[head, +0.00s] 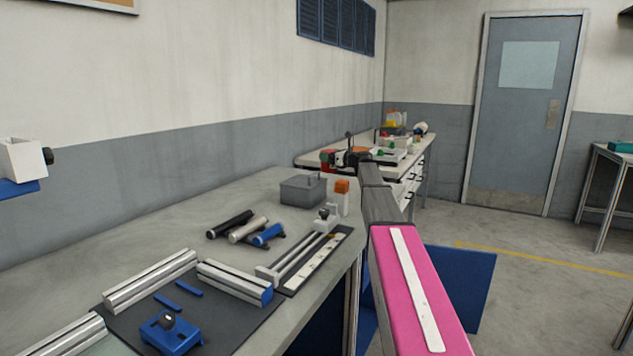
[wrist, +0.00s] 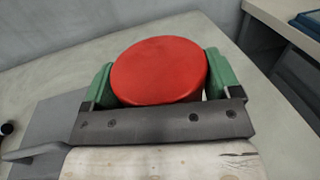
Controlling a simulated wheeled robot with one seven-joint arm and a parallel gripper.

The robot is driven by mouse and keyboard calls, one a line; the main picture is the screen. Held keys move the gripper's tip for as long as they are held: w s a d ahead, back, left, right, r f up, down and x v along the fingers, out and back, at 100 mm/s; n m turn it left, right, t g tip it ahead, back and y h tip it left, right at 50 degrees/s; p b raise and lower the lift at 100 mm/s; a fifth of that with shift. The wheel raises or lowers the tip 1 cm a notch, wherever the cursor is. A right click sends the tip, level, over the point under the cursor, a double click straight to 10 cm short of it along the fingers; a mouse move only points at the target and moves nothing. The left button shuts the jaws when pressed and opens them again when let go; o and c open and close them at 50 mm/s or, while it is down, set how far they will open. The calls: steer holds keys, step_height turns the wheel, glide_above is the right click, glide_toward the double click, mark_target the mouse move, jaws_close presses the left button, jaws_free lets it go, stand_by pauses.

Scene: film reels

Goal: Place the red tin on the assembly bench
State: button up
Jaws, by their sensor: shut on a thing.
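The red tin (wrist: 160,70) is round with a flat red top. In the wrist view it sits between the two green fingers of my gripper (wrist: 160,82), which is shut on it. The tin also shows small and red in the head view (head: 327,155), at the end of my outstretched arm, partly hidden by my gripper (head: 335,158). The near grey bench (head: 190,205) extends under the tin's area; I cannot tell whether the tin touches its top.
On the near bench are a grey box (head: 303,191), an orange and white bottle (head: 342,197), several cylinders (head: 248,230), a rail (head: 312,262) and a blue clamp (head: 170,334). A second, cluttered bench (head: 420,160) stands beyond. The bench top behind the grey box is clear.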

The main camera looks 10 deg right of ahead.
step_height(320, 180, down, 9)
steer(key=shift+r, duration=0.15)
stand_by(0.4)
steer(key=o, duration=0.9)
steer(key=shift+s+d, duration=0.15)
steer(key=shift+s, duration=0.1)
steer(key=shift+v, duration=3.5)
